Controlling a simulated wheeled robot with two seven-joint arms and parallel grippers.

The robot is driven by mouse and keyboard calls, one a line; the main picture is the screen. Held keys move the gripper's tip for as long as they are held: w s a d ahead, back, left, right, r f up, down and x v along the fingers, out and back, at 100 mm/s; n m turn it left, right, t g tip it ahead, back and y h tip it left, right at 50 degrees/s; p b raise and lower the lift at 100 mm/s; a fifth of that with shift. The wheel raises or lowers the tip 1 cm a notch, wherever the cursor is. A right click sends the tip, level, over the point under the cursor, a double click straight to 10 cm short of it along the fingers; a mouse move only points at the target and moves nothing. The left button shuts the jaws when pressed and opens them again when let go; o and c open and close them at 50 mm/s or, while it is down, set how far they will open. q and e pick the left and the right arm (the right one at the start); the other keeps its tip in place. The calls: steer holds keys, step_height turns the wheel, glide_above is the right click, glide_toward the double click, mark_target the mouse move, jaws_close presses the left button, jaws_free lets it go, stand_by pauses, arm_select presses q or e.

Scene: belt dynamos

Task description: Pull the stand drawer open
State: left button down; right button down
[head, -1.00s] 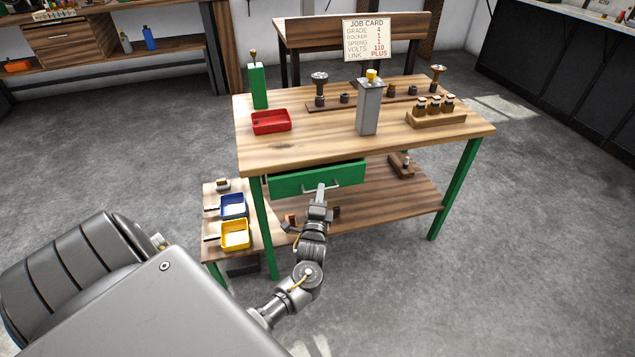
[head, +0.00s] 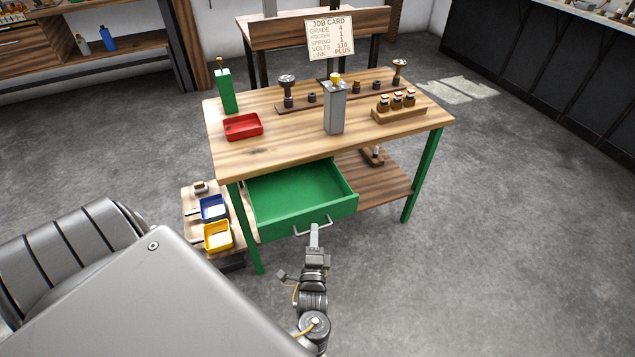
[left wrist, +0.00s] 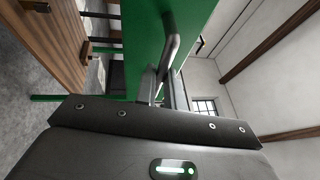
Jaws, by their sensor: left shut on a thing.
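The green stand drawer (head: 300,190) is pulled well out from under the wooden table top, and its inside looks empty. Its grey bar handle (head: 313,227) is on the front panel. My left gripper (head: 314,232) is shut on the handle from the front. In the left wrist view, the green drawer front (left wrist: 150,50) fills the middle and the handle (left wrist: 176,42) runs down between the fingers of my left gripper (left wrist: 163,88). My right gripper is not in view.
The stand's table top (head: 290,137) carries a red tray (head: 243,127), a grey post (head: 335,110), a green post (head: 226,92) and a rack of small jars (head: 398,106). A low side shelf with blue (head: 213,208) and yellow (head: 218,237) bins stands left of the drawer. The floor at right is clear.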

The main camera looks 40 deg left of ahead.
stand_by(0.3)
arm_select(q)
steer(key=c, duration=1.5)
jaws_free()
